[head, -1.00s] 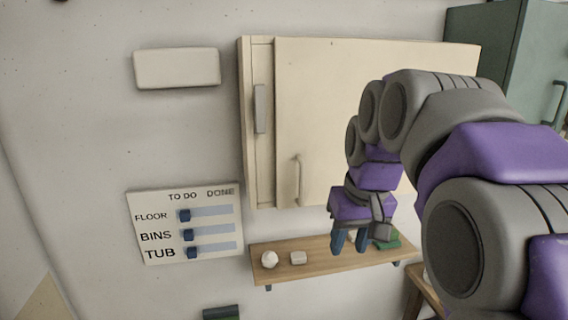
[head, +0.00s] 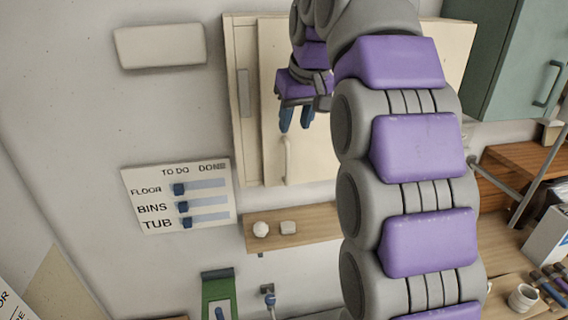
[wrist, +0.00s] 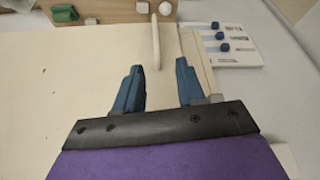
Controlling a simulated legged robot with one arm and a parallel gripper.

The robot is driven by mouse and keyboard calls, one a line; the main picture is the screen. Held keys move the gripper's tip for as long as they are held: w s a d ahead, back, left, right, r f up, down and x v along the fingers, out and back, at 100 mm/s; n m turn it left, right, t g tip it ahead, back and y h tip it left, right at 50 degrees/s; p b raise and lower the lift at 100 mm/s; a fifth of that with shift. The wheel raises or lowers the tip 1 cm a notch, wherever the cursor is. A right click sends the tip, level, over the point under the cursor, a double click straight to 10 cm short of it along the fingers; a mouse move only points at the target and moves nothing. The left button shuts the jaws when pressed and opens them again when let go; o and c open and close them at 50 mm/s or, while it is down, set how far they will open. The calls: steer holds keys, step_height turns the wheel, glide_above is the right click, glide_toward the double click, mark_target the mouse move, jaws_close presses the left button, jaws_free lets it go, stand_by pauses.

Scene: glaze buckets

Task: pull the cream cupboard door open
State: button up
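The cream cupboard (head: 248,150) hangs on the wall in the head view, partly hidden by my arm. Its wide door (head: 335,165) looks shut. A slim upright cream handle (head: 287,160) is near the door's lower left edge. My gripper (head: 296,123) is just above the handle in that view, fingers pointing down. In the wrist view my gripper (wrist: 158,68) has its blue fingers apart, with nothing held. The handle (wrist: 155,42) lines up with the gap between the fingers, its near end about level with the tips. I cannot tell the depth between them.
A narrow panel with a grey handle (head: 244,93) is left of the door. Below is a wooden shelf (head: 322,228) with small white items. A to-do board (head: 180,195) hangs at left. A green cupboard (head: 500,75) and a cluttered workbench (head: 505,245) are at right.

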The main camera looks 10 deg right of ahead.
glide_above(286, 160)
steer(key=s+d, duration=0.2)
step_height(286, 160, down, 7)
steer(key=x, duration=0.2)
steer(key=a+p+x, duration=0.1)
steer(key=x, duration=0.4)
steer(key=shift+s+a+f, duration=0.1)
steer(key=shift+s+a, duration=0.05)
steer(key=shift+a, duration=0.15)
steer(key=shift+d+f, duration=0.15)
steer(key=shift+d, duration=0.3)
steer(key=shift+a, duration=0.15)
jaws_close()
